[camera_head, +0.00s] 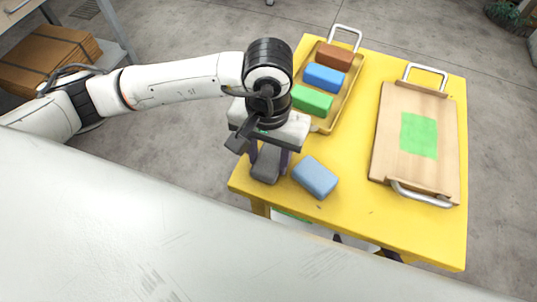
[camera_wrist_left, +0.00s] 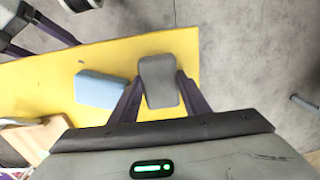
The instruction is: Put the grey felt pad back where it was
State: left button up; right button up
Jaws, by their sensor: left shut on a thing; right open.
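The grey felt pad (camera_head: 265,166) is a rounded block at the near left corner of the yellow table. My left gripper (camera_head: 268,160) comes down over it and is shut on it. In the left wrist view the grey pad (camera_wrist_left: 159,80) sits between the two dark fingers (camera_wrist_left: 158,98), near the table edge. I cannot tell whether the pad touches the table.
A light blue block (camera_head: 315,177) lies just right of the grey pad. A tray (camera_head: 324,123) behind holds green (camera_head: 312,102), blue (camera_head: 325,77) and brown (camera_head: 334,56) blocks. A wooden board (camera_head: 389,145) with handles and a green patch (camera_head: 419,135) lies right. Yellow tabletop (camera_head: 350,150) between is clear.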

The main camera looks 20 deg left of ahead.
aim_at(269, 160)
pick_arm(q)
jog(key=shift+f, duration=0.25)
jog(key=o, duration=0.7)
jog(key=shift+r, duration=0.1)
jog(key=shift+o, duration=0.2)
notch_tip(269, 160, up, 12)
jog(key=shift+r, duration=0.2)
